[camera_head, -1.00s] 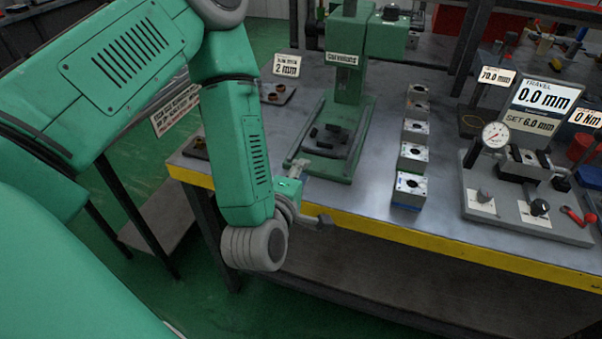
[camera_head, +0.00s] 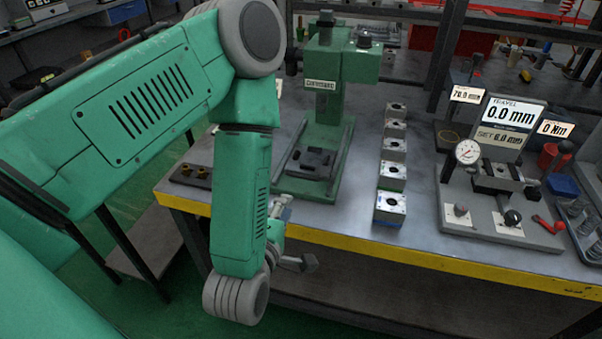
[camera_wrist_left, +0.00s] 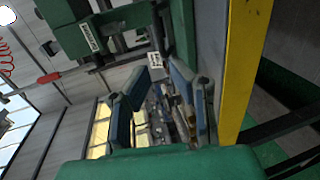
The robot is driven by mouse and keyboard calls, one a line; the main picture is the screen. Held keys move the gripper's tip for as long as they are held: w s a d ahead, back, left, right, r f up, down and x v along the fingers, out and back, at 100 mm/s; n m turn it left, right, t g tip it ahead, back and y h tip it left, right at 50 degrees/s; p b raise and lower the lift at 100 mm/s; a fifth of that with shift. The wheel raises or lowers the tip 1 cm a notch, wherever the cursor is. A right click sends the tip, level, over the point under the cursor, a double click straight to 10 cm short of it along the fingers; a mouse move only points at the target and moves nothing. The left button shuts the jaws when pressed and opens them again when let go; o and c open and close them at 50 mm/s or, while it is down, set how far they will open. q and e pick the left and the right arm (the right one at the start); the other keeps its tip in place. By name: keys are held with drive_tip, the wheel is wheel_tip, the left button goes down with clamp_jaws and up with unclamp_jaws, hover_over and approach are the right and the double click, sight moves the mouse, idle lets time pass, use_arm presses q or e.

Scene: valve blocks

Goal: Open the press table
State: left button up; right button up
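The green press (camera_head: 326,95) stands upright on the workbench in the head view. Its dark table plate (camera_head: 318,158) sits on the green base with small dark blocks on it. The press also shows sideways in the left wrist view (camera_wrist_left: 120,28). My left gripper (camera_head: 293,236) is low at the bench's front edge, in front of the press base and apart from it. My forearm partly hides it. In the left wrist view its two fingers (camera_wrist_left: 160,95) stand apart with nothing clearly held between them. My right gripper is in neither view.
A row of grey valve blocks (camera_head: 392,175) stands right of the press. The yellow bench edge (camera_head: 400,256) runs along the front. A dark tray (camera_head: 190,176) lies at left.

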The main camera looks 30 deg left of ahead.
sight(300, 176)
use_arm(q)
drive_tip(key=x, duration=1.2)
drive_tip(key=shift+a, duration=0.1)
drive_tip(key=shift+w, duration=0.6)
drive_tip(key=shift+a+f, duration=0.1)
drive_tip(key=shift+a, duration=0.15)
clamp_jaws()
